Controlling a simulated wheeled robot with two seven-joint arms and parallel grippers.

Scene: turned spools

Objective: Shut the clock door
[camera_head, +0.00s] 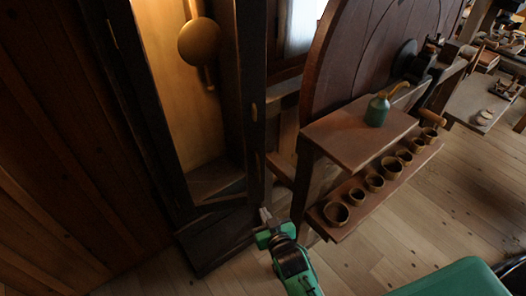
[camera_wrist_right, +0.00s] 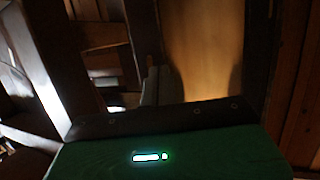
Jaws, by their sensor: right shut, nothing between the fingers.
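The tall dark clock case (camera_head: 215,232) stands at the left of the head view, with a lit yellow inside and a round brass pendulum bob (camera_head: 198,41). A dark upright stile (camera_head: 250,75) with a small brass fitting runs along the opening's right side, seemingly part of the clock door. How far the door stands open I cannot tell. My right gripper (camera_head: 265,214) is shut and empty, close to the stile's lower end; contact is unclear. The wrist view shows the yellow clock back (camera_wrist_right: 205,55) beyond dark uprights. My left gripper is out of view.
Right of the clock stands a wooden bench (camera_head: 350,137) with a green oil can (camera_head: 377,110) and a lower shelf (camera_head: 335,234) of several small cups, close to my right arm. A large wooden wheel (camera_head: 355,50) rises behind. Open floor (camera_head: 450,200) lies to the right.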

